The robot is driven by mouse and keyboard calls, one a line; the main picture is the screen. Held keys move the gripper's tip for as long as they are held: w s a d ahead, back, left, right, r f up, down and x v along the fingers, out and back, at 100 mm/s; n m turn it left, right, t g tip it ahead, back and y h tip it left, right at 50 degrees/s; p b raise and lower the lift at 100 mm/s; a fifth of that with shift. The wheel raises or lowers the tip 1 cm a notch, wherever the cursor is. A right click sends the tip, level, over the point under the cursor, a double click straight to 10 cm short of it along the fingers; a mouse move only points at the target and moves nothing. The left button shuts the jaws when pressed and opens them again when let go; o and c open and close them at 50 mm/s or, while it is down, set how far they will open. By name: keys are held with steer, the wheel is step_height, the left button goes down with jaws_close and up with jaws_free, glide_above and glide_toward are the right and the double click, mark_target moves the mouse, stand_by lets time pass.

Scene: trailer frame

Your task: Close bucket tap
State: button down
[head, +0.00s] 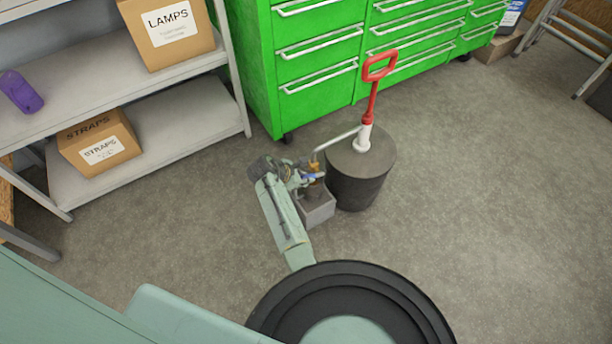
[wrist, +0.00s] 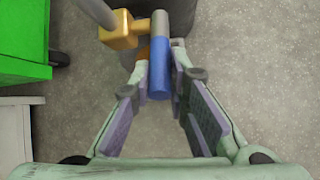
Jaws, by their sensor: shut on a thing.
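The bucket (head: 358,180) is a dark grey drum on the floor with a red-handled pump (head: 369,100) on its lid. A white spout (head: 337,139) runs left from the pump to a brass tap (head: 315,166). In the wrist view the brass tap body (wrist: 124,32) is at top left, with a blue lever (wrist: 159,60) beside it pointing down the picture. My gripper (head: 300,180) is at the tap, left of the bucket. In the wrist view my gripper (wrist: 160,72) has its fingertips on both sides of the blue lever, shut on it.
A grey open box (head: 318,210) stands on the floor beneath the tap. Green drawer cabinets (head: 315,110) stand behind the bucket. A shelf with cartons (head: 100,143) is at left. The floor to the right is clear.

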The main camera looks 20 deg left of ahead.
steer(key=shift+s+a+f+t+h+b, duration=0.1)
steer(key=shift+s+f+t+h+b, duration=0.05)
steer(key=shift+f+t+h+b, duration=0.7)
steer(key=shift+s+a+f+t+h+b, duration=0.1)
steer(key=shift+f+t+h+b, duration=0.5)
steer(key=shift+t+b, duration=0.45)
steer(key=c, duration=1.5)
jaws_free()
steer(key=shift+f, duration=0.1)
steer(key=shift+c, duration=0.2)
steer(key=v, duration=1.2)
